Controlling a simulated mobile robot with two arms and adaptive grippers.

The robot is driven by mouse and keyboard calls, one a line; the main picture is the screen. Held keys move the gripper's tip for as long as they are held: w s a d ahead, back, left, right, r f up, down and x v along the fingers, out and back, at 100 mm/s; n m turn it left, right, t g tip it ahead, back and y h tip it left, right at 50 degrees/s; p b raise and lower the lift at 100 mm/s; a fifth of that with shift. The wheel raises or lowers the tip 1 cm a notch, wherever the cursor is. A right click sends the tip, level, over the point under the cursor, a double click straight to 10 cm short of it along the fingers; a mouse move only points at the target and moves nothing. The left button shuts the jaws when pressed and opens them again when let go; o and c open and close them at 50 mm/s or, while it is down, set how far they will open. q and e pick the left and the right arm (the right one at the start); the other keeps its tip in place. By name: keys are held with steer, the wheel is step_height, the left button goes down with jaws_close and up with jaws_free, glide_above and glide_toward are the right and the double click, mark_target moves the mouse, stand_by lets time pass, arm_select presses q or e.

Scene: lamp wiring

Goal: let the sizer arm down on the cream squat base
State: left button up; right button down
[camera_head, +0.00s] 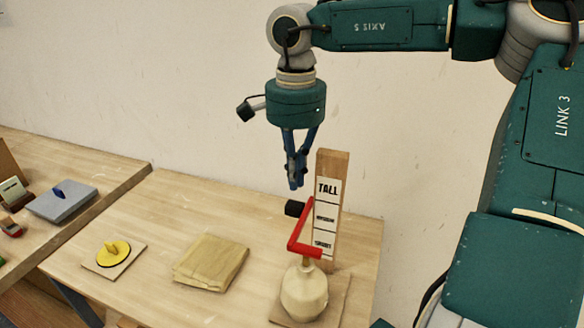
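The cream squat base (304,292) stands on a thin wooden board at the front right of the table, its narrow neck pointing up. Behind it rises the sizer's wooden post (331,170), labelled TALL at the top with smaller labels below. The red sizer arm (299,226) is bent, with a black knob (295,208) near its upper end. Its lower end crosses in front of the post just above the base's neck; I cannot tell if they touch. My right gripper (296,182) points down above the knob, apart from it, with fingers together and empty. My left gripper is out of view.
A folded tan cloth or paper (211,262) lies left of the base. A yellow disc with a knob (113,253) sits on a small board farther left. A grey-blue box (62,200) stands on the adjoining table. The wall is close behind.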

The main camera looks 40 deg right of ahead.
step_height(320, 180, up, 10)
steer(key=p, duration=0.7)
